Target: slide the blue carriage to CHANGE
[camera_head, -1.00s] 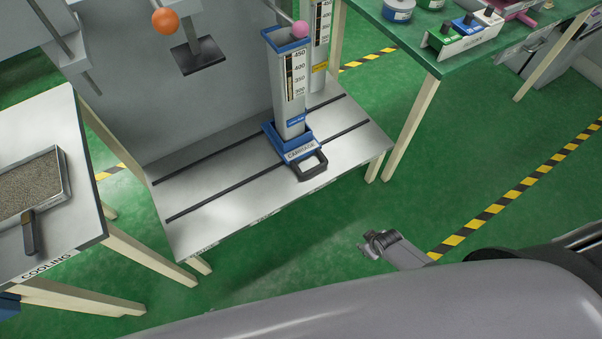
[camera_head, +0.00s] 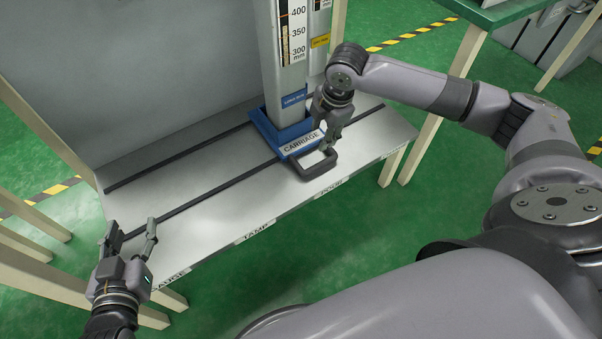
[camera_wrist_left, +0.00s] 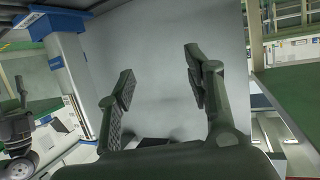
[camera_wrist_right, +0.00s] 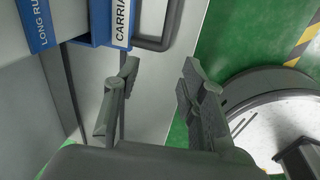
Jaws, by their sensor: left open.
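The blue carriage (camera_head: 267,131) stands on two dark rails on the grey bench, toward its right end. It carries a tall grey column (camera_head: 290,75) with a mm scale. Its black handle (camera_head: 313,167) sticks out in front, over the POUR label (camera_head: 331,188). My right gripper (camera_head: 328,142) is at the handle's right side. In the right wrist view its fingers (camera_wrist_right: 158,82) are apart, with the handle (camera_wrist_right: 160,42) beyond the tips, not gripped. My left gripper (camera_head: 132,227) is open and empty over the bench's front left corner, partly hiding the leftmost edge label (camera_head: 170,279).
A TAMP label (camera_head: 257,232) lies on the front edge between the other two. The rails (camera_head: 215,190) are clear left of the carriage. A grey panel (camera_head: 130,80) stands behind the bench. A green table (camera_head: 490,12) is at the right.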

